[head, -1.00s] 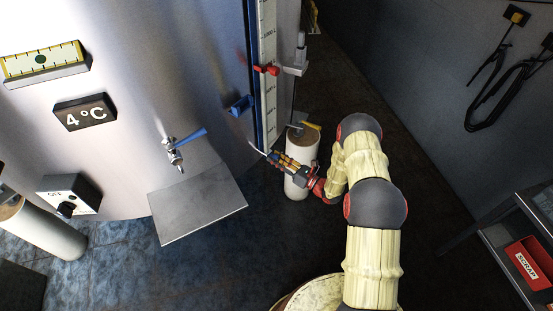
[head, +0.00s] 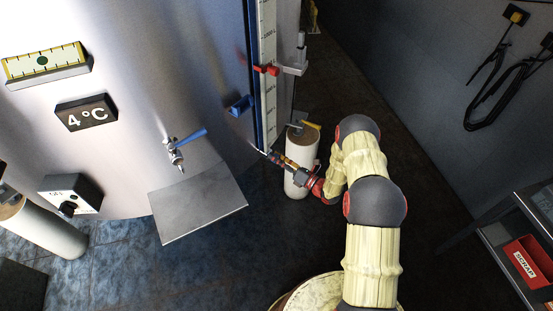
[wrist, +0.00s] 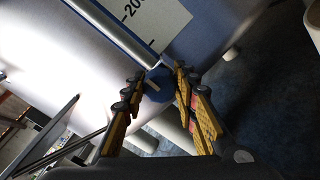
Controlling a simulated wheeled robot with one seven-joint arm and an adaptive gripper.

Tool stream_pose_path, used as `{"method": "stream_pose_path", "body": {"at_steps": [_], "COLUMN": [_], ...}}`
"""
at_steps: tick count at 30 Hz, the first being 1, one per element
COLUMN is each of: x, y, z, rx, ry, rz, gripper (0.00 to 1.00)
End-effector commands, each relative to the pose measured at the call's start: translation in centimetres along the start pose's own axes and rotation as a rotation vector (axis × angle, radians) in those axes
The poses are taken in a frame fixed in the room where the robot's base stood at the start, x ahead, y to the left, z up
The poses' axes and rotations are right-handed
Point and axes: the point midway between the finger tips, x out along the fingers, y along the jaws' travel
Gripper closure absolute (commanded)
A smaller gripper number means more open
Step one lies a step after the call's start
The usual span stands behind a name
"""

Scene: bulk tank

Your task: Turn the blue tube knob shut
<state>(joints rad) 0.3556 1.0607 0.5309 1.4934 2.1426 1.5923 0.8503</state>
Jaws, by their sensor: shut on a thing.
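The blue tube knob (wrist: 158,88) sits between my fingertips in the wrist view, at the lower end of a tube beside the white scale. It has a pale bar or mark on its face. My gripper (wrist: 158,80) is shut on it, one yellow-padded finger on each side. In the head view my gripper (head: 268,155) reaches left to the foot of the blue tube (head: 258,90). There the knob is too small and covered to make out. I cannot tell how far it is turned.
The steel tank (head: 130,60) fills the left. A tap with a blue lever (head: 190,137) juts out above a metal shelf (head: 198,208). A white cylinder (head: 300,180) stands close behind my gripper. A red clip (head: 266,70) sits higher on the scale. A red scrap bin (head: 530,262) is at right.

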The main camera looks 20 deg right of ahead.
Motion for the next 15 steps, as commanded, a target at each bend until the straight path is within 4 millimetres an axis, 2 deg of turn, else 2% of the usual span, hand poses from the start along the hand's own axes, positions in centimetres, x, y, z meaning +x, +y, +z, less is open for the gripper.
{"method": "stream_pose_path", "body": {"at_steps": [6,7,15], "x": [-0.06,-0.06,-0.02], "y": [-0.06,-0.06,-0.03], "z": [-0.1,-0.09,-0.02], "rx": [0.001,0.001,0.0], "ry": [0.001,0.001,0.0], "rz": [-0.002,-0.002,-0.001], "gripper": [0.96,0.69,0.54]}}
